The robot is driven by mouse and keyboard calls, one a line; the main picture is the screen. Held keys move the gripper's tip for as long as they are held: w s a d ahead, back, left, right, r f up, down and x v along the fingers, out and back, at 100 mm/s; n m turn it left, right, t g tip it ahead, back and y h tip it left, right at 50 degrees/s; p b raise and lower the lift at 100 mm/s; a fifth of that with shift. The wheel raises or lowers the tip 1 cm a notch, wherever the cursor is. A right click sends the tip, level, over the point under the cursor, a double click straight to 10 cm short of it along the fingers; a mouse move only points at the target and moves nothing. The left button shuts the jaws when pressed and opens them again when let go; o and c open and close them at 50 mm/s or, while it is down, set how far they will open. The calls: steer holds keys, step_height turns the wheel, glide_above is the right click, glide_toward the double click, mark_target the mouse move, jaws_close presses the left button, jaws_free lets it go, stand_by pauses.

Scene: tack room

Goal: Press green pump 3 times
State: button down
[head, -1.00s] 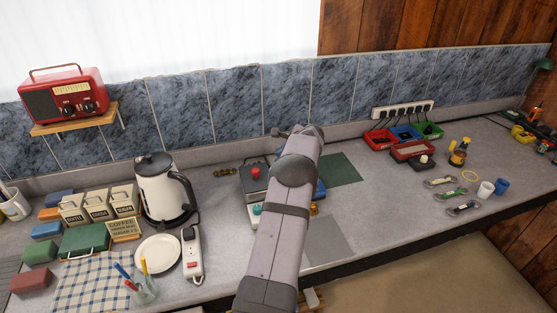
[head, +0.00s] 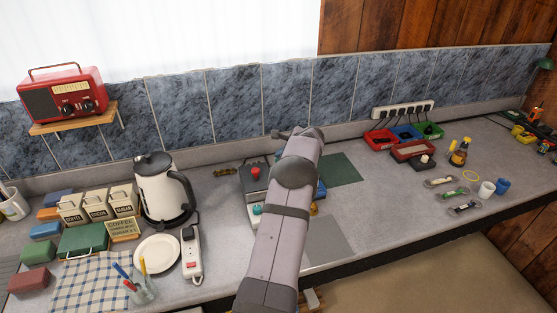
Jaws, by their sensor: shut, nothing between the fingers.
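I cannot make out a green pump for certain. A teal-green round knob (head: 256,210) sits on a pale box, partly hidden behind my arm in the middle of the counter. A small amber object (head: 314,209) shows just right of the arm, mostly covered. A bottle with a yellow top (head: 459,155) stands far off at the right. My arm rises from the bottom middle over the counter. My gripper is not visible; the arm hides the space behind it.
A grey box with a red button (head: 255,173) stands left of my arm, with a dark green mat (head: 340,170) to the right. A kettle (head: 160,190), white plate (head: 157,252) and power strip (head: 191,253) are at left.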

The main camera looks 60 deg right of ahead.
steer(key=shift+f+b, duration=0.45)
steer(key=shift+f, duration=0.15)
stand_by(0.5)
steer(key=shift+r, duration=0.15)
steer(key=shift+r+p, duration=0.75)
steer(key=shift+r, duration=0.15)
step_height(320, 180, up, 6)
steer(key=p, duration=0.4)
steer(key=shift+p, duration=0.35)
stand_by(2.3)
step_height(320, 180, up, 3)
steer(key=shift+f+p, duration=0.1)
steer(key=shift+p, duration=0.5)
